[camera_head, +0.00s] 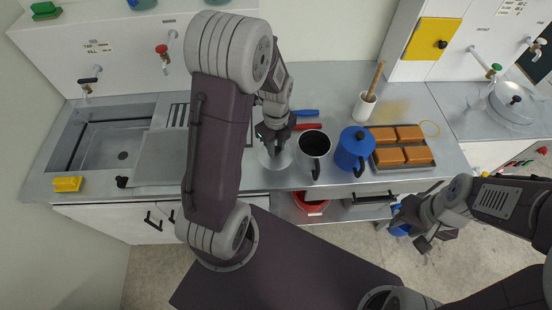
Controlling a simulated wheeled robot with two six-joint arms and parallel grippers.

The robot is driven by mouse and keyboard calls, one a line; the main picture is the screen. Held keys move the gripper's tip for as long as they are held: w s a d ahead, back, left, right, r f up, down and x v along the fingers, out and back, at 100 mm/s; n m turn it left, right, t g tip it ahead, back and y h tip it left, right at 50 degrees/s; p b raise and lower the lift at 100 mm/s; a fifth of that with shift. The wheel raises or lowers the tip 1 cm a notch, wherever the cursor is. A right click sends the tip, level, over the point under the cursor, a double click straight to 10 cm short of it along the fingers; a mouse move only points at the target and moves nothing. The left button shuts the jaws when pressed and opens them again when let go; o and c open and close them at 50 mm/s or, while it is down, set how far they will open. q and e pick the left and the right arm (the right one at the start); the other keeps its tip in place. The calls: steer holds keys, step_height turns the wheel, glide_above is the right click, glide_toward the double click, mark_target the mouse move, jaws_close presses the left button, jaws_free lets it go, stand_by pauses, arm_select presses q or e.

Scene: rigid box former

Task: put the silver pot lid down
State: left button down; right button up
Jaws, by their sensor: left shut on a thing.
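The silver pot lid (276,160) is a pale round disc over the front of the counter, below my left gripper (274,137). My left gripper is shut on the lid, pointing down; its fingers hide the grip point. I cannot tell whether the lid touches the counter. My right gripper (414,235) is open and empty, low over the floor in front of the counter at the right.
A dark-filled mug (315,144) and a blue pot (353,150) stand just right of the lid. A tray (402,165) of orange blocks lies further right, a pestle and mortar (364,107) behind. A sink (105,146) is left. A silver pan (510,108) is far right.

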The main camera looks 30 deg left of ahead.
mark_target(277, 158)
arm_select(q)
step_height(277, 158, down, 2)
steer(key=shift+w+d+f, duration=0.1)
steer(key=shift+w+f, duration=0.05)
steer(key=f, duration=0.4)
steer(key=shift+s, duration=0.2)
steer(key=shift+w+f, duration=0.15)
steer(key=shift+w, duration=0.05)
steer(key=shift+s, duration=0.1)
steer(key=shift+f+b, duration=0.15)
steer(key=shift+b, duration=0.15)
steer(key=c, duration=1.2)
jaws_free()
steer(key=shift+o, duration=0.2)
